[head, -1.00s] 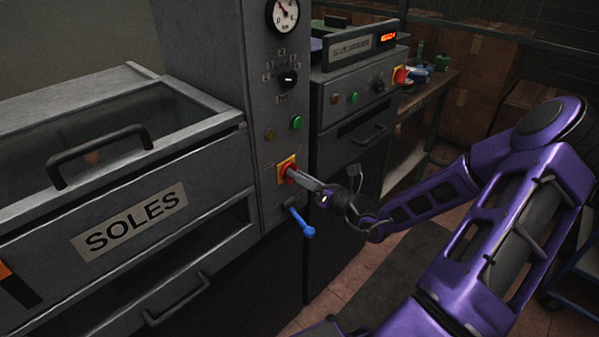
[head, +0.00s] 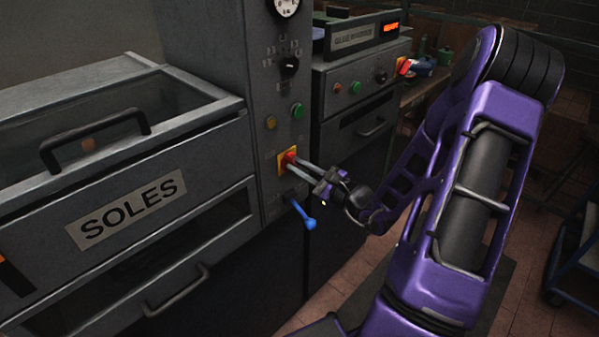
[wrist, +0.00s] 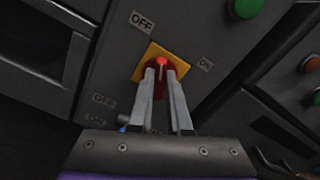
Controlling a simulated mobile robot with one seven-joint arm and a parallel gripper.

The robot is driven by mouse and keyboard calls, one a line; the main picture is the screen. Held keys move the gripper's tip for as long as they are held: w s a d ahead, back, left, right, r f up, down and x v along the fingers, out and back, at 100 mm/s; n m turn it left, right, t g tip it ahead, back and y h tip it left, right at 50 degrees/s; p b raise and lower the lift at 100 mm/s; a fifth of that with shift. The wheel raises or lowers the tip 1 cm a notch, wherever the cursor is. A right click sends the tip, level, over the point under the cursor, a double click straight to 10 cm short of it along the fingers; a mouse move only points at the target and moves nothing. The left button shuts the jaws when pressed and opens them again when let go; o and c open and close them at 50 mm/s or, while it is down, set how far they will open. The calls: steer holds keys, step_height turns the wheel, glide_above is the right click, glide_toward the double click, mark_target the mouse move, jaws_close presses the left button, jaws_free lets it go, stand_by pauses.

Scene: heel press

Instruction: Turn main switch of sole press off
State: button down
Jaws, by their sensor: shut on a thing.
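The main switch (head: 287,158) is a red rotary knob on a yellow plate, on the grey column right of the press cabinet marked SOLES. My gripper (head: 296,162) is shut on the red knob. In the wrist view, the knob (wrist: 161,64) shows between and just beyond the fingertips (wrist: 164,74). An OFF label (wrist: 142,22) sits above the yellow plate and an ON label (wrist: 205,65) to its right. The knob's pale mark points up in that view, between the two labels. The fingers hide the knob's lower part.
A blue lever (head: 304,215) hangs just below the switch, close to my gripper. Green (head: 297,111) and amber (head: 270,122) buttons and a black selector (head: 289,67) are above. A glue machine (head: 352,41) with another red switch (head: 403,66) stands to the right.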

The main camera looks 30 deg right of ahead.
steer(key=shift+f+n+b, duration=0.15)
steer(key=shift+n+b, duration=1.2)
steer(key=shift+n, duration=0.45)
steer(key=c, duration=0.9)
jaws_free()
steer(key=shift+o, duration=0.2)
steer(key=v, duration=1.7)
steer(key=shift+s, duration=0.25)
steer(key=shift+w+n, duration=0.1)
steer(key=shift+n, duration=0.2)
